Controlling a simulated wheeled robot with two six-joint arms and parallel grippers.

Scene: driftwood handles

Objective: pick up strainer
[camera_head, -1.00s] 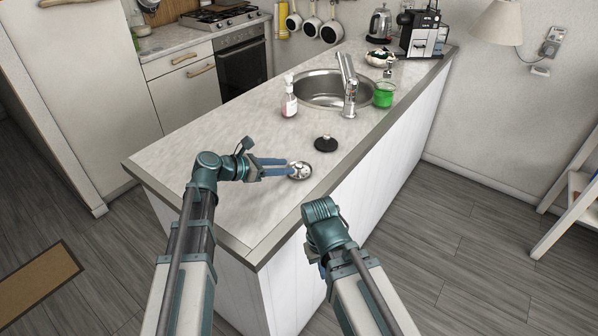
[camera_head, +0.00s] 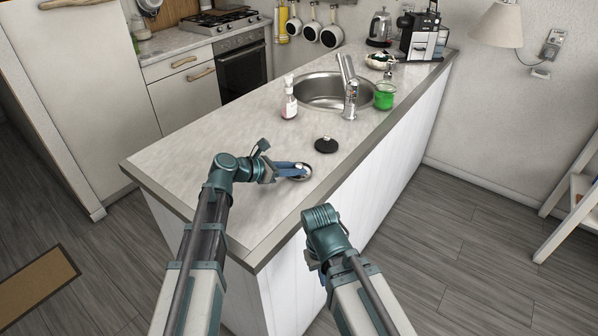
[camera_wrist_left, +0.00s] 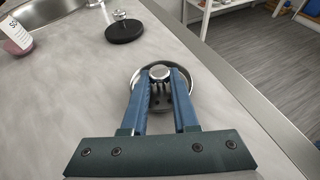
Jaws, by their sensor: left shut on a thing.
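The strainer (camera_head: 302,176) is a small round metal sink strainer on the countertop, near its front edge. My left gripper (camera_head: 304,169) reaches over it from the left and is shut on its raised knob. In the left wrist view the blue fingers of the left gripper (camera_wrist_left: 159,78) close around the knob, with the strainer (camera_wrist_left: 137,78) rim showing around them. I cannot tell whether the strainer is clear of the counter. My right gripper's fingers are not visible; only the right arm shows, at the counter's front side.
A black round stopper (camera_head: 326,144) lies just beyond the strainer. The counter's left part (camera_head: 190,150) is clear.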

